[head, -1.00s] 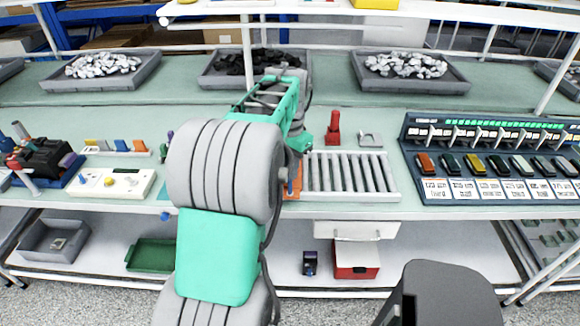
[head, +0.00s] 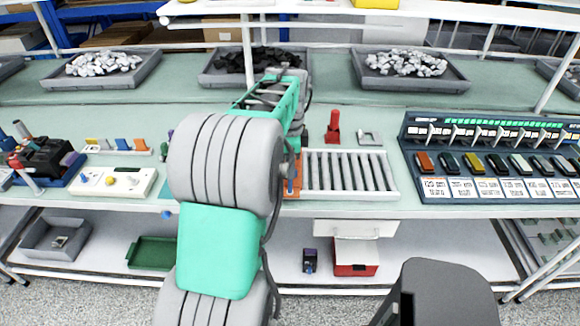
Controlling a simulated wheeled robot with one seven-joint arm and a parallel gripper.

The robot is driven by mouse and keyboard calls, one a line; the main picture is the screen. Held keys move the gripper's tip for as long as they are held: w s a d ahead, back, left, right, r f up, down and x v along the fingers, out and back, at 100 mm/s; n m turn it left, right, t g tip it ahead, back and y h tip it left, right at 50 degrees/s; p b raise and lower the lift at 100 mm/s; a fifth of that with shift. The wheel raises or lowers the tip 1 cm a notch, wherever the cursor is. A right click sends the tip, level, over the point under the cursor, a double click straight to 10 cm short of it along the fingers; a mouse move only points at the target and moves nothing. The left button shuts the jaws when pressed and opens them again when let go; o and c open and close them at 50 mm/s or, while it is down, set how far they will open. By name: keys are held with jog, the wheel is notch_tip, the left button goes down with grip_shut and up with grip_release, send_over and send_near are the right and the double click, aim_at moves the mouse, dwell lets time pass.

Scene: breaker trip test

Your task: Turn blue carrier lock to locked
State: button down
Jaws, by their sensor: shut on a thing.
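My forearm covers most of this spot. My gripper (head: 297,165) is at the end of the wrist, just above the blue piece and mostly behind the arm. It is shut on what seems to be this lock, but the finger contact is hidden. The angle of the lock cannot be read.
A red upright piece (head: 333,128) and a grey bracket (head: 369,138) stand behind the rollers. A breaker panel (head: 490,157) is at right. A cream control box (head: 126,183) and a blue tray with a black device (head: 44,160) are at left. Grey bins (head: 412,72) stand farther back.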

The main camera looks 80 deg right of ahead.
jog(key=shift+d+m, duration=0.1)
jog(key=shift+m, duration=0.3)
jog(key=c, duration=1.4)
grip_release()
jog(key=shift+c, duration=0.2)
notch_tip(320, 180, up, 8)
jog(key=shift+f+b, duration=0.1)
jog(key=shift+b, duration=0.3)
